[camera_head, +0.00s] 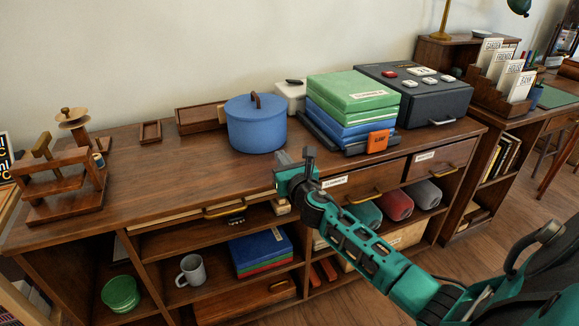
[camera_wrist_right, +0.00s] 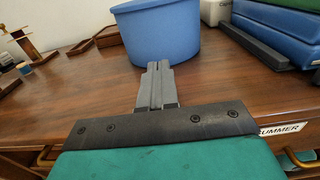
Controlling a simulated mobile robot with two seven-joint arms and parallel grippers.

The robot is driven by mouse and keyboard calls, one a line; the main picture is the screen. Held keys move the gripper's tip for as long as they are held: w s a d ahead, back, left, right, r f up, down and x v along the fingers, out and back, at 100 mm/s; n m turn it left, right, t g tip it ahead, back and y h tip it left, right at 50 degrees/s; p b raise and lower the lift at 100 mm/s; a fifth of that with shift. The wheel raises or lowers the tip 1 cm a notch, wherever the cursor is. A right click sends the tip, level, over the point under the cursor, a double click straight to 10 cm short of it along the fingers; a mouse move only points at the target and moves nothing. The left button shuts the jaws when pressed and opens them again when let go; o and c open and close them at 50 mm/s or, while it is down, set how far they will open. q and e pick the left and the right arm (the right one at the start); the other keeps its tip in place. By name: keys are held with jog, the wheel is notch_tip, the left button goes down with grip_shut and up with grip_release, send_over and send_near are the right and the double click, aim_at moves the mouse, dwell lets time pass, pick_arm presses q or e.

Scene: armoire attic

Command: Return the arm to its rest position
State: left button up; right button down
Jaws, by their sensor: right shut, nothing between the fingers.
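My right arm, teal and black, comes in from the lower right in the head view. Its gripper (camera_head: 309,154) is at the front edge of the wooden cabinet top (camera_head: 170,180), in front of the blue lidded pot (camera_head: 256,128). The fingers are together with nothing between them. In the right wrist view the shut grey fingers (camera_wrist_right: 157,84) point toward the pot (camera_wrist_right: 158,32), which stands beyond them on the wooden top. I cannot tell the exact gap between fingertips and pot. My left gripper is in neither view.
A stack of green and blue boxes (camera_head: 352,95) and a dark button box (camera_head: 420,92) stand right of the pot. Drawers with brass handles (camera_head: 365,195) and open shelves lie below the gripper. A wooden stand (camera_head: 62,180) is at left. The top's middle left is clear.

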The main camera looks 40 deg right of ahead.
pick_arm(q)
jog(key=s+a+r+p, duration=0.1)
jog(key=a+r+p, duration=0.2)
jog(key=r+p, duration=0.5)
jog(key=p, duration=0.3)
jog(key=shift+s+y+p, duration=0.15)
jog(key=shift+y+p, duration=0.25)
pick_arm(e)
jog(key=s+a+f+m+g+y, duration=0.3)
jog(key=s+a+m, duration=0.7)
jog(key=s+m, duration=0.4)
jog(key=s+a+f+m+g+y, duration=0.3)
jog(key=s+a+m, duration=0.7)
jog(key=s+m, duration=0.4)
jog(key=m, duration=0.2)
jog(key=shift+s+f+m+g, duration=0.15)
jog(key=shift+s+m+g, duration=0.05)
jog(key=shift+m+g, duration=0.2)
jog(key=shift+a, duration=0.1)
